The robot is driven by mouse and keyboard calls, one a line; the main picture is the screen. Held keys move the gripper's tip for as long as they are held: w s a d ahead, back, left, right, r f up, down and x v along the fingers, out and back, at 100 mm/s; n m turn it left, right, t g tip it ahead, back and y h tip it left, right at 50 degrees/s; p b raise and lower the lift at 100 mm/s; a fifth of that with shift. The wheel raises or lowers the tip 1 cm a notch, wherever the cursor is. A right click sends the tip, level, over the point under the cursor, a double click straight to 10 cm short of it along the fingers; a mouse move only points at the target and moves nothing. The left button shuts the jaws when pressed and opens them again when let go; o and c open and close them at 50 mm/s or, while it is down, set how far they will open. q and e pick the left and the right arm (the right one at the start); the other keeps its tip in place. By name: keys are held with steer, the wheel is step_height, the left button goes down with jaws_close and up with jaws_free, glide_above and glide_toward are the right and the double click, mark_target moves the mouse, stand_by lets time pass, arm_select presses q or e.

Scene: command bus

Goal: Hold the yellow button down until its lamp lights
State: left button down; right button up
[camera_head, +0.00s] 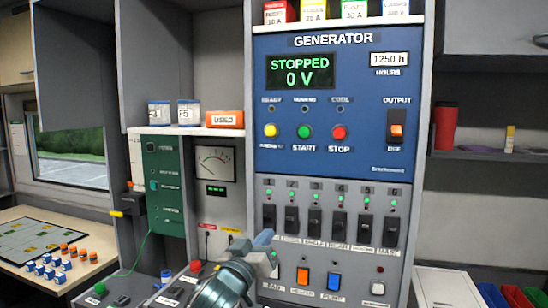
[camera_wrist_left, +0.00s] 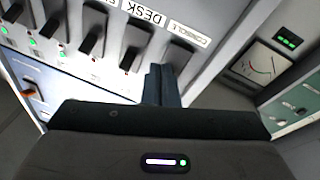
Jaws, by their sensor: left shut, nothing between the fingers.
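The yellow button (camera_head: 270,130) is on the left of the blue generator panel (camera_head: 330,175), beside a green START button (camera_head: 304,132) and a red STOP button (camera_head: 339,133). The small lamp (camera_head: 271,109) above the yellow button looks dark. My left gripper (camera_head: 264,238) is shut and empty, well below the yellow button, in front of the lower left of the grey switch panel. In the left wrist view its closed fingers (camera_wrist_left: 158,84) are close to the black switches; contact cannot be told. The yellow button is not identifiable in that view. My right gripper is not in view.
Black breaker switches (camera_head: 292,220) with green lamps form a row under the blue panel. The display (camera_head: 300,71) reads STOPPED, 0 V. A meter (camera_head: 215,164) is at the left.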

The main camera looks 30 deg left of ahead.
arm_select(q)
step_height(320, 180, up, 12)
steer(key=s+t+h, duration=0.1)
steer(key=s+t, duration=0.2)
steer(key=m+t+h, duration=0.1)
steer(key=t+h, duration=0.2)
glide_toward(271, 131)
steer(key=s+d+r, duration=0.3)
steer(key=s+r, duration=0.2)
steer(key=r, duration=0.1)
steer(key=shift+s+d+f, duration=0.15)
steer(key=shift+s+f, duration=0.05)
steer(key=shift+w+a+p, duration=0.35)
steer(key=shift+w+p, duration=0.45)
steer(key=shift+w, duration=0.65)
steer(key=shift+w+a+p, duration=0.35)
steer(key=shift+w+p, duration=0.45)
steer(key=shift+w, duration=0.65)
steer(key=shift+w+a+p, duration=0.35)
steer(key=shift+w+p, duration=0.45)
steer(key=shift+w, duration=0.65)
